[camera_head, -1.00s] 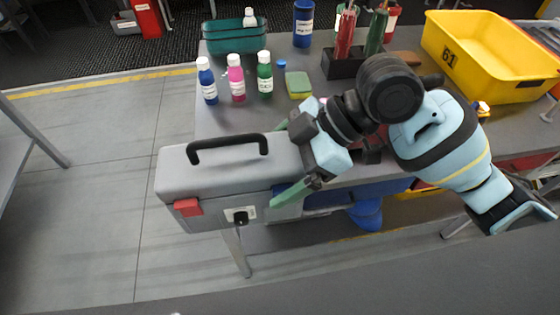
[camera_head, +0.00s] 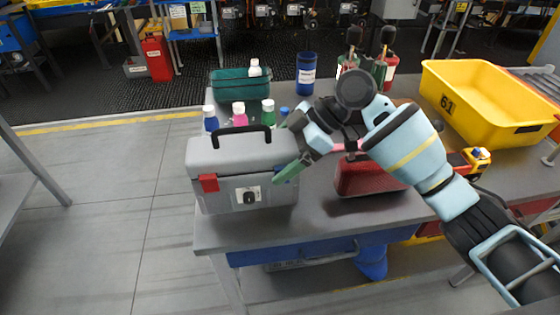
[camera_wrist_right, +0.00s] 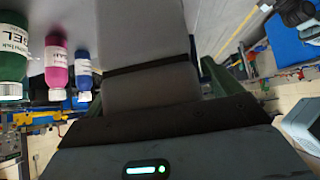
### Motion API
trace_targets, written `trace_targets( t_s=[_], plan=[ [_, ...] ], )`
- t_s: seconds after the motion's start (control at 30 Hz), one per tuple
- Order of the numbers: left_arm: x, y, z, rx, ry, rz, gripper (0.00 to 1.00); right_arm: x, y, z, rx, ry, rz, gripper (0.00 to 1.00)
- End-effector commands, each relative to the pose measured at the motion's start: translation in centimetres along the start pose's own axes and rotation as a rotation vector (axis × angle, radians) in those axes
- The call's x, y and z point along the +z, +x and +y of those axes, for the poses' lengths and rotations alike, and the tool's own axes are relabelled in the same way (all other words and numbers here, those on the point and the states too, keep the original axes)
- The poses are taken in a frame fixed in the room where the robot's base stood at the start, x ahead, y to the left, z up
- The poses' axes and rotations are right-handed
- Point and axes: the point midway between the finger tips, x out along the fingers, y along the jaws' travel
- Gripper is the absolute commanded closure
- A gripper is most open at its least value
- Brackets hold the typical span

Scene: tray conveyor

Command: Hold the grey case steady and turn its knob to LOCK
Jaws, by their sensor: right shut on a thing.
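The grey case (camera_head: 235,157) stands upright on the table at the front left, its black handle (camera_head: 241,133) on top. Its front carries a red latch (camera_head: 208,183) and a black knob (camera_head: 249,197) on a pale plate. The plate's lettering and the knob's setting are too small to read. My right gripper (camera_head: 283,150) is shut on the right end of the case, one green finger on the front and the other behind. In the right wrist view the grey case (camera_wrist_right: 145,88) lies between the fingers. My left gripper is not in view.
Small bottles (camera_head: 268,112) and a teal bin (camera_head: 240,83) stand behind the case. A red box (camera_head: 365,178) lies under my right arm. A yellow crate (camera_head: 490,100) is at the right. The grey tabletop (camera_head: 330,220) is clear in front.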

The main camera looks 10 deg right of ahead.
Motion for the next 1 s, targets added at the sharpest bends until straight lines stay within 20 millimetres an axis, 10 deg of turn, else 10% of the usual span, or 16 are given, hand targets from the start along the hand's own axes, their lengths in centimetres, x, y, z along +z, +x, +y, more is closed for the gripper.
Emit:
trace_targets(
  t_s=[1.0],
  plan=[
    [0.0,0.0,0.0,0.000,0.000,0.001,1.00,1.4,1.4,0.2,0.003,-0.003,0.005,0.81]
  ],
)
